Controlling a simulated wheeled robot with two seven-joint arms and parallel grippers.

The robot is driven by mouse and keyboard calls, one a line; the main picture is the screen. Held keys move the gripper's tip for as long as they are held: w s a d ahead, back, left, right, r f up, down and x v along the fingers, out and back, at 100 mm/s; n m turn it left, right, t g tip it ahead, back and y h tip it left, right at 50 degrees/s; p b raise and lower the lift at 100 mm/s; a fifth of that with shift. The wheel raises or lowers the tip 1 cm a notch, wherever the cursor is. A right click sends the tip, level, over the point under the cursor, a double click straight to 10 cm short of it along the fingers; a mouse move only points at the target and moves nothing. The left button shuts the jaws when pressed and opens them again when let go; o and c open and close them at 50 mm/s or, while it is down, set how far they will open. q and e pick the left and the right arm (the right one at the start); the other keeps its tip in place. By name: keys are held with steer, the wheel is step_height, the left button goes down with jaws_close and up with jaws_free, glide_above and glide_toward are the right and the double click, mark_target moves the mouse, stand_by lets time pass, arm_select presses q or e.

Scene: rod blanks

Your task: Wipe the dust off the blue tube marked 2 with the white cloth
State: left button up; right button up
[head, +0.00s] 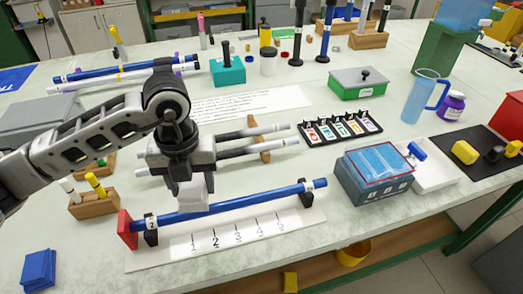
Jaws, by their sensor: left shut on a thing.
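The blue tube (245,202) lies across black holders on a white measuring board (285,230), with a red block (126,229) at its left end. A small label reading 2 shows near its left end, and another label shows near its right end. My left gripper (188,178) points down over the left half of the tube and is shut on the white cloth (194,194), a small pale pad. The cloth is at the tube's upper side; I cannot tell if it touches. It hides a little of the tube. No dust can be made out. My right gripper is not in view.
Two grey and white rods (270,146) lie behind the board. A wooden block with pegs (95,203) stands left, a blue block (38,270) front left. A grey-blue box (375,172) stands right of the board. Another blue tube (120,70) lies at the back left.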

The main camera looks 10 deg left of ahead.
arm_select(q)
steer(key=shift+r+p, duration=0.75)
steer(key=shift+r, duration=0.7)
